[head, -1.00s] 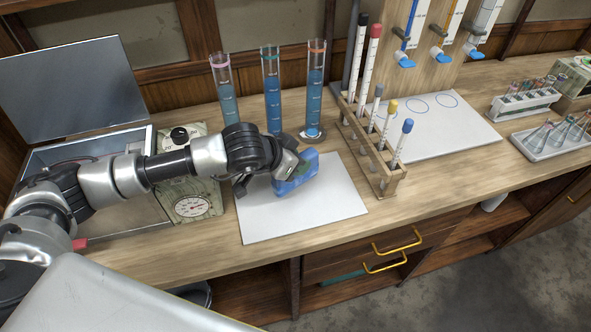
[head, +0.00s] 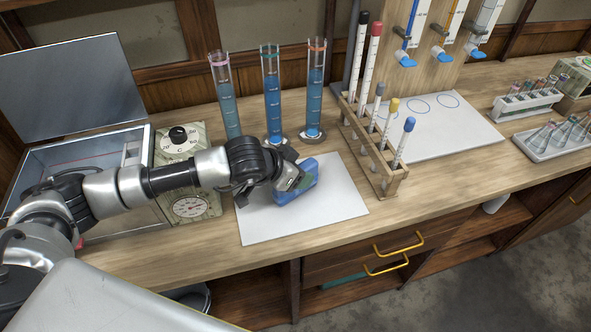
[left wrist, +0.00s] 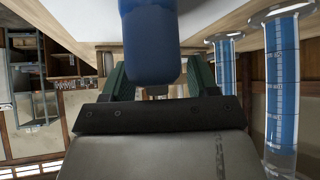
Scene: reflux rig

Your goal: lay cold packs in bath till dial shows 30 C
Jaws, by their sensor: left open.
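A blue cold pack (head: 309,172) is at the white mat (head: 340,215) and appears to rest on it. My left gripper (head: 290,184) is at the pack, its jaws open. In the left wrist view the pack (left wrist: 150,45) sits between the green fingers of my left gripper (left wrist: 158,78). The bath (head: 130,150) is a metal box at the left with its lid (head: 70,85) raised; my arm hides part of its inside. The dial (head: 190,207) is on the control box beside the bath; its reading is too small to tell. My right gripper is not in view.
Several tall cylinders of blue liquid, one of them here (head: 272,100), stand behind the mat. A wooden rack (head: 385,180) with capped tubes stands right of it. A white board (head: 450,135) with blue circles lies farther right. The mat's front part is clear.

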